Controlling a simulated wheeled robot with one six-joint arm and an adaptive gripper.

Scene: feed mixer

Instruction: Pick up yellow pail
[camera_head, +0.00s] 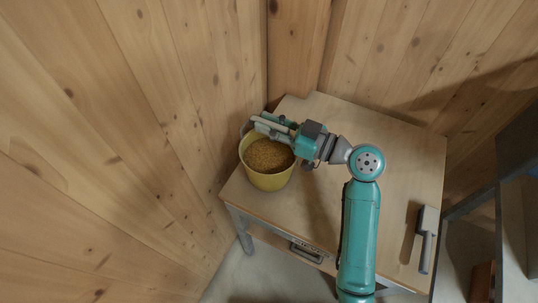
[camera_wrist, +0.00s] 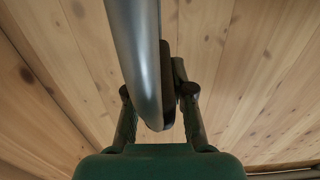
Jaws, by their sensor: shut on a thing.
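The yellow pail (camera_head: 266,180) is upright at the left corner of the wooden table in the head view, filled with golden-brown grain (camera_head: 269,155). My gripper (camera_head: 264,124) reaches over the pail's back rim from the right. In the wrist view my gripper (camera_wrist: 164,95) has its fingers shut on a curved grey metal band (camera_wrist: 137,50), which looks like the pail's handle. The pail's body is not clearly seen in the wrist view. Whether the pail touches the table or hangs just above it, I cannot tell.
The wooden table (camera_head: 400,150) stands in a corner of plank walls (camera_head: 110,110), close to the pail's left. A grey-handled tool (camera_head: 426,238) lies at the table's right. A dark metal frame (camera_head: 470,203) stands further right. The table's middle is clear beneath my arm.

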